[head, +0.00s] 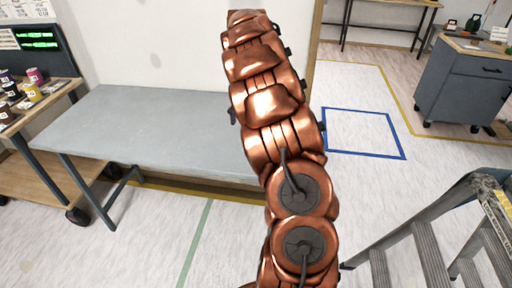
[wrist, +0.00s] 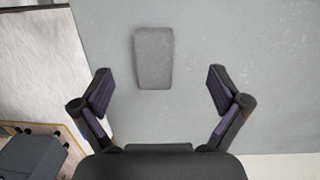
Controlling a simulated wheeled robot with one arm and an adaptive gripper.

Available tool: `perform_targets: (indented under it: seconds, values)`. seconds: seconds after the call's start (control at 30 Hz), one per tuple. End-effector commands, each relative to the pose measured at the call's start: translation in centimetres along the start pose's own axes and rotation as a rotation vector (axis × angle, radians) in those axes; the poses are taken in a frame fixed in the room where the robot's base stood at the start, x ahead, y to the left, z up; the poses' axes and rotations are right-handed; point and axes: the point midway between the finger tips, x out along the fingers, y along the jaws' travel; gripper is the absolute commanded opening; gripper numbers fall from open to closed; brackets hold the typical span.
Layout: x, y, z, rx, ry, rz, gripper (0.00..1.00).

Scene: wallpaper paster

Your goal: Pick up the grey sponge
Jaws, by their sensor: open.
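The grey sponge (wrist: 154,58) is a small block lying on the grey tabletop (wrist: 260,60) in the wrist view. It sits ahead of my gripper (wrist: 160,90), a little left of the midline between the fingers. My gripper is open and empty, with one dark finger on each side and a gap to the sponge. In the head view my copper arm reaches over the grey table (head: 150,120) and hides the sponge and the gripper.
A shelf cart with several small jars (head: 30,90) stands left of the table. A grey drawer cabinet (head: 462,85) is at the right. A stepladder (head: 425,245) stands at front right. A blue floor square (head: 362,133) is clear.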

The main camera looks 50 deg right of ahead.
Motion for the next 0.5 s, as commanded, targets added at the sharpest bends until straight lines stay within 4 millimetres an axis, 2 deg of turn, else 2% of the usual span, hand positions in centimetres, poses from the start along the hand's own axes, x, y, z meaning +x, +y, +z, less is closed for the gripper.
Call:
perform_targets:
  seconds: [0.03, 0.2, 0.5]
  values:
    - [1.0, 0.4, -1.2, 0.009, -0.004, -0.008, 0.98]
    - [2.3, 1.0, -3.1, 0.027, -0.01, -0.032, 0.98]
    - [4.3, 1.2, -3.6, 0.031, -0.019, -0.038, 0.98]
